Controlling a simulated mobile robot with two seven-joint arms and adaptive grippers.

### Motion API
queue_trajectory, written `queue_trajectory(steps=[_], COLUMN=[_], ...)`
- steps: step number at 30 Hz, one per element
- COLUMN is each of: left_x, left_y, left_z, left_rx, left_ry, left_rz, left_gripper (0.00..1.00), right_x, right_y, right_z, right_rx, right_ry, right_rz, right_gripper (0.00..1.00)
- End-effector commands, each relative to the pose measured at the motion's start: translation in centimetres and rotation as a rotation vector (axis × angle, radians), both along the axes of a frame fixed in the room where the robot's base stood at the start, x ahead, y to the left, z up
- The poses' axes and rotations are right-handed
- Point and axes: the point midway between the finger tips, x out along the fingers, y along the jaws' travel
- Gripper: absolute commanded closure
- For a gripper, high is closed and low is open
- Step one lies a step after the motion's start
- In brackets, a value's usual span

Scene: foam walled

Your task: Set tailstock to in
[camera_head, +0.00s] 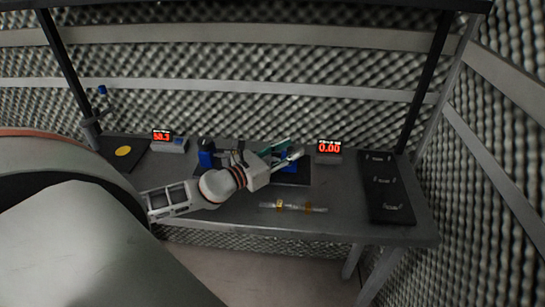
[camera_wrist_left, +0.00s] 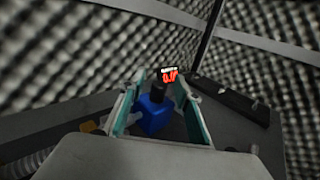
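My left gripper (camera_head: 289,152) reaches over the right part of the small bench device on the table. Its two teal-lined fingers are apart. In the left wrist view the open left gripper (camera_wrist_left: 158,88) has a blue block (camera_wrist_left: 153,117) with a dark round top between its fingers; this seems to be the tailstock. I cannot tell whether a finger touches it. Another blue part (camera_head: 206,157) stands at the device's left end. My right gripper is not in view.
A display (camera_head: 329,149) reading 0.00 stands behind right of the gripper; another display (camera_head: 162,136) is at the back left. A clear rod with yellowish bands (camera_head: 293,207) lies in front. A black labelled board (camera_head: 386,190) lies at the right. A yellow disc (camera_head: 123,151) lies far left.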

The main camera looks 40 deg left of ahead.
Motion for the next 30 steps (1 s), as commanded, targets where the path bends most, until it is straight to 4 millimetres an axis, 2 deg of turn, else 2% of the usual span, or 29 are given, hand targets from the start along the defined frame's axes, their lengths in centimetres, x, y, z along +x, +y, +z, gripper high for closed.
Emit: queue_trajectory(steps=[21,30], left_x=[-8.5,-10.7], left_y=[2.1,2.6], left_z=[-0.2,-0.1], left_rx=[0.003,0.002], left_ry=[0.007,0.003], left_rz=[0.002,0.000], left_gripper=[0.67,0.67], right_x=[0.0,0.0], right_y=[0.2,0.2], right_z=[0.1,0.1], right_rx=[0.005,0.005], right_ry=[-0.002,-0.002], right_rz=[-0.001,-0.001], right_gripper=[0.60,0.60])
